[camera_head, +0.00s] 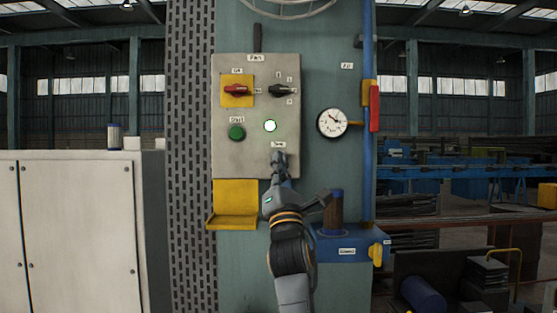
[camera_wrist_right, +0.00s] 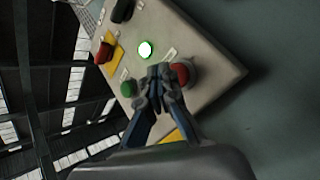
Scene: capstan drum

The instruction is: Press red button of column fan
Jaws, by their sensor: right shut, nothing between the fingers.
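The fan's control box (camera_head: 222,165) is a grey panel labelled Fan on the column. The red button (camera_wrist_right: 181,75) shows low on the panel in the wrist view; in the head view my right gripper hides it. My right gripper (camera_head: 279,158) is shut and empty, its fingertips in front of the panel's lower part. In the wrist view the fingertips (camera_wrist_right: 160,73) are right beside the red button and overlap its edge; I cannot tell whether they touch it. The green button (camera_head: 237,132) and a lit white-green lamp (camera_head: 270,126) sit above. My left gripper is not in view.
A red switch (camera_head: 237,90) on a yellow plate and a black selector knob (camera_head: 282,90) sit higher on the panel. A yellow tray (camera_head: 235,195) hangs below. A gauge (camera_head: 332,122), a red handle (camera_head: 375,108) and a blue box (camera_head: 352,245) are to the right.

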